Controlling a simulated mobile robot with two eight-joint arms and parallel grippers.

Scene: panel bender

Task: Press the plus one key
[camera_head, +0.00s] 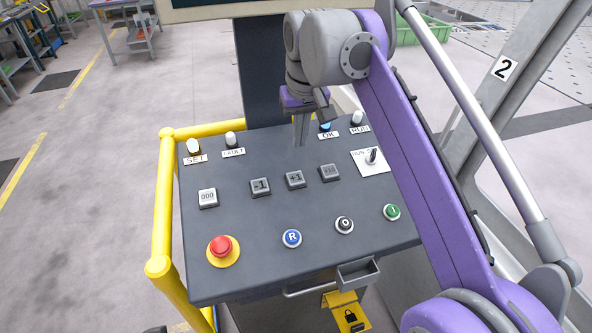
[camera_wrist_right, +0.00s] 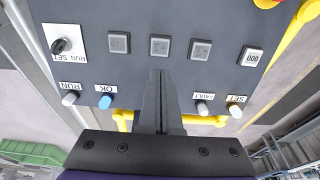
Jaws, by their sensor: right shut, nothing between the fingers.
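The plus one key (camera_head: 295,179) is a grey square button labelled +1 in a row on the dark sloped control panel (camera_head: 250,225). It sits between the -1 key (camera_head: 260,187) and the key at its right (camera_head: 329,172). My right gripper (camera_head: 300,143) is shut and empty, its fingers pointing down behind the key row, apart from the plus one key. In the right wrist view the closed fingertips (camera_wrist_right: 159,74) line up with the plus one key (camera_wrist_right: 159,46), with a gap in the picture. My left gripper is not in view.
The 000 key (camera_head: 207,198), red emergency stop (camera_head: 223,250), blue R button (camera_head: 291,238), black button (camera_head: 344,225) and green button (camera_head: 392,212) share the panel. A selector switch (camera_head: 372,157) is at right. A yellow rail (camera_head: 163,205) borders the left; my purple arm covers the right side.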

